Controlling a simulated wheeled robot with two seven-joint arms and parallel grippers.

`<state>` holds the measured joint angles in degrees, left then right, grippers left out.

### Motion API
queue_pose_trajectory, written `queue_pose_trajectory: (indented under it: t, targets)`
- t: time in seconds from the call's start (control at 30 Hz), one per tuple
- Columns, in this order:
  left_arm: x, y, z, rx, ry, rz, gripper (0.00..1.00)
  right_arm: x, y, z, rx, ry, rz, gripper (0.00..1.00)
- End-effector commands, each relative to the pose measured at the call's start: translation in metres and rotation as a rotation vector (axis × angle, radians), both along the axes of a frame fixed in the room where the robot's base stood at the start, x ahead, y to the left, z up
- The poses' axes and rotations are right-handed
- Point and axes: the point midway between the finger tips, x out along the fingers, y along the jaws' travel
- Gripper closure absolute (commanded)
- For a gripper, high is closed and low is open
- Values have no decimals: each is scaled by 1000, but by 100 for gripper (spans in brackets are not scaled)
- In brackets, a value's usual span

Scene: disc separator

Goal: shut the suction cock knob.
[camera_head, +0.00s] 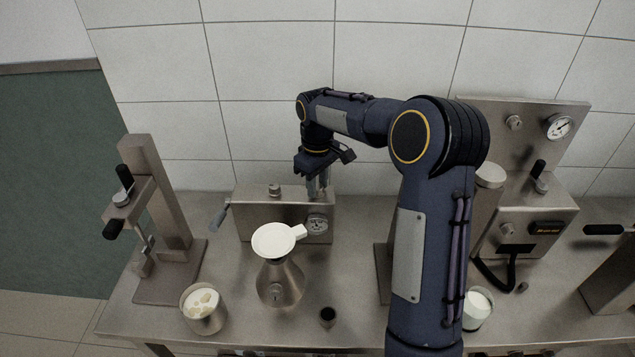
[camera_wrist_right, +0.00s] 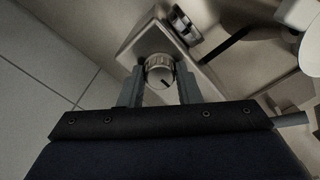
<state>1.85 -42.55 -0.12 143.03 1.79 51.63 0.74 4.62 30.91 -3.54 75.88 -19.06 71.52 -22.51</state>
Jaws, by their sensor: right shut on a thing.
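The suction cock knob (camera_wrist_right: 160,70) is a round, ribbed metal knob with a dark line on its face, seen in the right wrist view. It sits on the steel suction box, which shows in the head view (camera_head: 262,224). My right gripper (camera_head: 319,188) reaches down over the right end of the box top. It is shut on the knob, with one finger on each side in the wrist view (camera_wrist_right: 161,82). In the head view the fingers hide the knob. My left gripper is not in view.
A white funnel (camera_head: 275,240) sits on a metal flask (camera_head: 280,284) before the box. A gauge (camera_head: 317,225) is on the box front. A lever press (camera_head: 160,220) and a cup (camera_head: 204,310) stand left. A gauged machine (camera_head: 540,200) stands right.

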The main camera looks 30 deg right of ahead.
Motion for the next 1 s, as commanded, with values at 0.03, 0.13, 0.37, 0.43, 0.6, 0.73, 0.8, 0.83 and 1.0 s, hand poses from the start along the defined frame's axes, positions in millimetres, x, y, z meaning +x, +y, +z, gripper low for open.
queue_pose_trajectory:
  t: [0.03, 0.13, 0.37, 0.43, 0.6, 0.73, 0.8, 0.83, 1.0]
  targets:
    - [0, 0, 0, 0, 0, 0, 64, 2, 0, 2, -1, -7, 3, 93]
    - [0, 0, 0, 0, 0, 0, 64, 2, 0, 2, -1, -7, 3, 93]
    - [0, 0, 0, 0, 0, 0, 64, 1, 0, 2, -1, -7, 2, 62]
    - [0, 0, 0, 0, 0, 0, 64, 1, 0, 1, -1, -6, 2, 53]
    - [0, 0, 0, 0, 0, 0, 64, 1, 0, 1, 0, -3, 1, 48]
    - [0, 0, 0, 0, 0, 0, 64, 1, 0, 1, 0, -2, 1, 48]
    - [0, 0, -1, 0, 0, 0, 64, 1, 0, 4, -1, -4, 1, 48]
    - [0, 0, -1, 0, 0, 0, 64, 1, 0, 6, -1, -4, 1, 48]
    - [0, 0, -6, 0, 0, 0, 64, 1, 0, 32, 0, -8, 0, 48]
